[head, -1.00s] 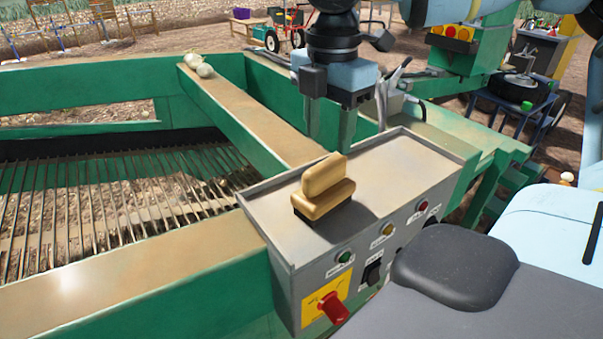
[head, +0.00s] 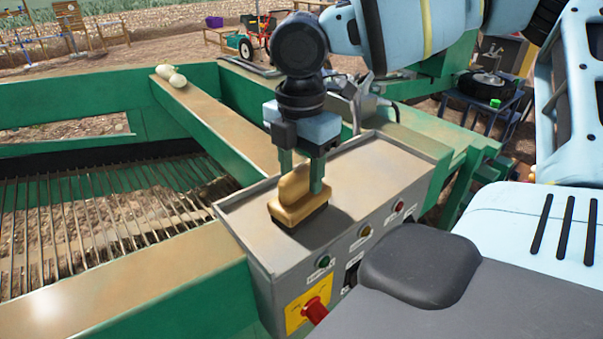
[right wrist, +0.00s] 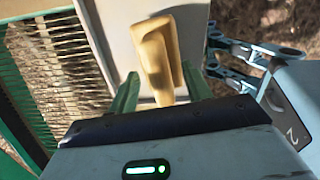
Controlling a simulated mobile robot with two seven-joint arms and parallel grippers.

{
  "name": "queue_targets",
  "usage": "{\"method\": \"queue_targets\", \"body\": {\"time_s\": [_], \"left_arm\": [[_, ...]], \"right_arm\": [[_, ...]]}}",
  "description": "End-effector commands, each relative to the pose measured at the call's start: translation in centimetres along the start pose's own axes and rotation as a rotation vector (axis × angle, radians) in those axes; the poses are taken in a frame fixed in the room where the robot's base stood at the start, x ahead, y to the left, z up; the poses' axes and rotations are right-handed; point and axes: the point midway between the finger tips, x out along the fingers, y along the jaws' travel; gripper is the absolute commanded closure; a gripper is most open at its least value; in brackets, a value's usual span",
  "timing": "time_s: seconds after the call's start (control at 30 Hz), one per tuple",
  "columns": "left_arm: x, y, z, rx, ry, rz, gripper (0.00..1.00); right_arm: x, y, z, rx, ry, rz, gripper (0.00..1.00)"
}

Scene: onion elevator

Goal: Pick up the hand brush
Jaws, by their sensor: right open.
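The hand brush (head: 297,205) is tan, with an upright grip on a block and dark bristles below. It stands on the grey top of the control box (head: 375,170). My right gripper (head: 302,182) is open above it, pointing down, with its green fingers on either side of the grip. In the right wrist view the brush (right wrist: 158,55) lies between the two open fingers (right wrist: 160,95). I cannot tell whether a finger touches it. The left gripper is not in view.
The box front has several buttons and a red knob (head: 316,311). A green beam frame (head: 120,305) and a bar grate (head: 90,215) lie to the left. A grey metal part (head: 365,105) stands behind the box.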

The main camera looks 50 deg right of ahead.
Motion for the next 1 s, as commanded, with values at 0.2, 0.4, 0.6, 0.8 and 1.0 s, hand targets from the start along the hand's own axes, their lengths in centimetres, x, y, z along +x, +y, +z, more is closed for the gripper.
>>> {"method": "queue_targets", "body": {"time_s": [0.2, 0.4, 0.6, 0.8, 1.0], "left_arm": [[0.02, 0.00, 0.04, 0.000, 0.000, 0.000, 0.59], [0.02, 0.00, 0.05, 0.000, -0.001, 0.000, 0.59], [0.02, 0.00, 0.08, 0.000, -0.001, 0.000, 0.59], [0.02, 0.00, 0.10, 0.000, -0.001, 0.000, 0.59], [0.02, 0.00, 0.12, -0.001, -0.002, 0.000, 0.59]], "right_arm": [[1.43, -0.03, 0.01, 0.000, -0.001, -0.001, 0.51], [1.41, -0.02, 0.00, 0.000, -0.001, -0.001, 0.54], [1.38, -0.01, 0.00, 0.000, -0.001, -0.001, 0.80], [1.34, 0.01, 0.00, 0.000, -0.001, 0.000, 1.00], [1.28, 0.02, 0.00, 0.000, -0.001, 0.001, 1.00]]}}
